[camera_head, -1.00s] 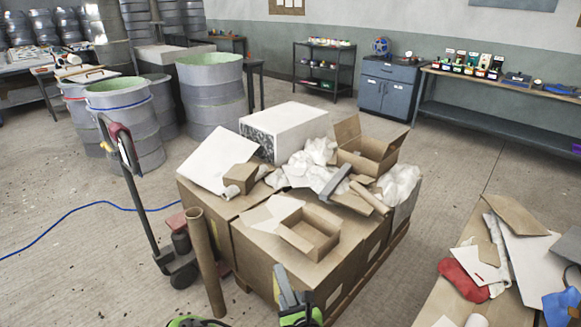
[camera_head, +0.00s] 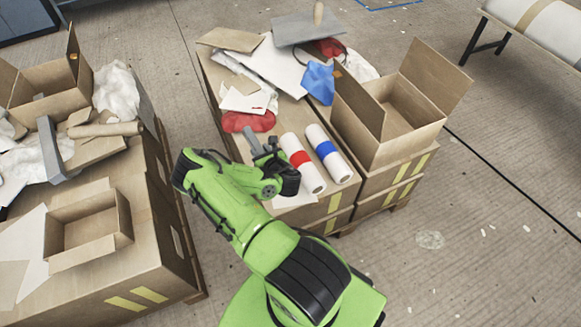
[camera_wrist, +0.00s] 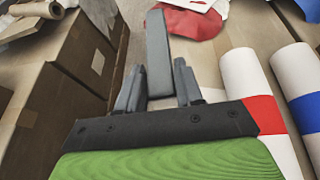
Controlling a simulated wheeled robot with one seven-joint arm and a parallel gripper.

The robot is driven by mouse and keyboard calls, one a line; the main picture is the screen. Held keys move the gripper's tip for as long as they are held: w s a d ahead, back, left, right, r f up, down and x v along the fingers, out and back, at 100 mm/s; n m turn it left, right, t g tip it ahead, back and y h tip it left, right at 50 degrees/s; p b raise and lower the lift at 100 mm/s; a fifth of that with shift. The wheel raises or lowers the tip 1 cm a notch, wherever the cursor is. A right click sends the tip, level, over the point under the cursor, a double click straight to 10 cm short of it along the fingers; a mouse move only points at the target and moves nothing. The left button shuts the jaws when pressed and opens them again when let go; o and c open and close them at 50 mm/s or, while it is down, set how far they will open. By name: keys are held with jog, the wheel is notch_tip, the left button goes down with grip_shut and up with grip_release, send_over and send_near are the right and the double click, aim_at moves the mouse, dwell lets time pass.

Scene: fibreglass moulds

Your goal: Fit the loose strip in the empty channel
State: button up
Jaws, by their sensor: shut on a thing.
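A plain grey strip (camera_wrist: 158,50) stands out lengthwise between the two fingers of my gripper (camera_wrist: 158,92) in the wrist view. The fingers are shut on its near end. In the head view my gripper (camera_head: 266,158) and the strip (camera_head: 250,137) are above the near left part of the right-hand carton stack, left of two white rolls. A second grey bar (camera_head: 50,152) lies among the packing on the left carton stack; I cannot tell whether it is grooved. I cannot make out an empty channel in these views.
The rolls with a red band (camera_head: 302,162) and a blue band (camera_head: 327,152) lie close right of my gripper. An open carton (camera_head: 400,108) stands right of them. A red cloth (camera_head: 248,121) and sheets lie beyond. A floor gap separates the left cartons (camera_head: 150,240).

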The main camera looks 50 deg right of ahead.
jog(key=shift+m+h, duration=0.4)
jog(key=shift+h, duration=0.1)
jog(key=d+f+b, duration=0.1)
jog(key=f, duration=0.3)
jog(key=s+d+f+b, duration=0.1)
jog(key=f+b, duration=0.1)
jog(key=f, duration=0.2)
jog(key=s+d+f+b, duration=0.1)
jog(key=f, duration=0.3)
jog(key=shift+s+d+f+b, duration=0.1)
jog(key=shift+d+f+b, duration=0.05)
jog(key=shift+d+b, duration=0.25)
jog(key=shift+f, duration=0.2)
jog(key=o, duration=1.1)
jog(key=shift+r, duration=0.1)
